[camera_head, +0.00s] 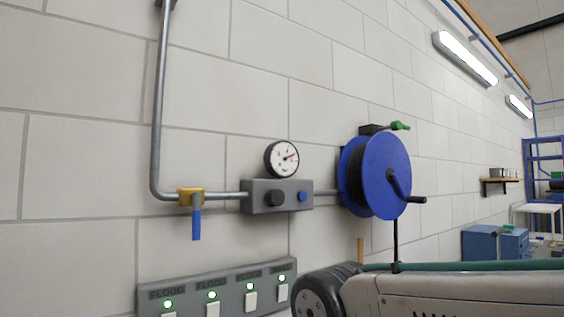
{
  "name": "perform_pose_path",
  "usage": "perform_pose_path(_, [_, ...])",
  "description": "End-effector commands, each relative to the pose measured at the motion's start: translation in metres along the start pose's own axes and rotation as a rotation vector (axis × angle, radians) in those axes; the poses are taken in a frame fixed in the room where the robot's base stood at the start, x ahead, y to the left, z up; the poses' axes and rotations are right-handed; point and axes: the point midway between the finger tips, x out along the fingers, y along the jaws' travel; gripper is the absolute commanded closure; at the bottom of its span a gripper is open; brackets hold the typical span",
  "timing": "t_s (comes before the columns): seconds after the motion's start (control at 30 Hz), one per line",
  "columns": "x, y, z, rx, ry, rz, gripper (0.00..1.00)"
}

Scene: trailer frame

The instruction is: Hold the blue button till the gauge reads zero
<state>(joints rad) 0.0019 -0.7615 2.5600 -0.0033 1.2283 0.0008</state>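The small blue button (303,196) sits at the right of a grey box (257,208) on the wall. A larger black button or knob (276,198) is to its left on the same box. The round white gauge (281,159) with a black rim stands on top of the box. Nothing touches the blue button.
A metal pipe with a blue-handled valve (196,224) enters the box from the left. A blue hose reel (375,175) with a crank projects from the wall to the right. Below is a grey switch panel (230,289) with green lights. The wall around the gauge is bare.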

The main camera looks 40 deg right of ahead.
Motion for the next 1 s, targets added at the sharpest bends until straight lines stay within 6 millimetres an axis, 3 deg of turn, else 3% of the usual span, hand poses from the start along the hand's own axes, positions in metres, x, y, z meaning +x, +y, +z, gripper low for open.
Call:
perform_pose_path(0.1, [0.0000, 0.0000, 0.0000, 0.000, 0.000, 0.000, 0.61])
perform_pose_path(0.23, [0.0000, 0.0000, 0.0000, 0.000, 0.000, 0.000, 0.97])
perform_pose_path(0.27, [0.0000, 0.0000, 0.0000, 0.000, 0.000, 0.000, 1.00])
perform_pose_path(1.0, [0.0000, 0.0000, 0.0000, 0.000, 0.000, 0.000, 1.00])
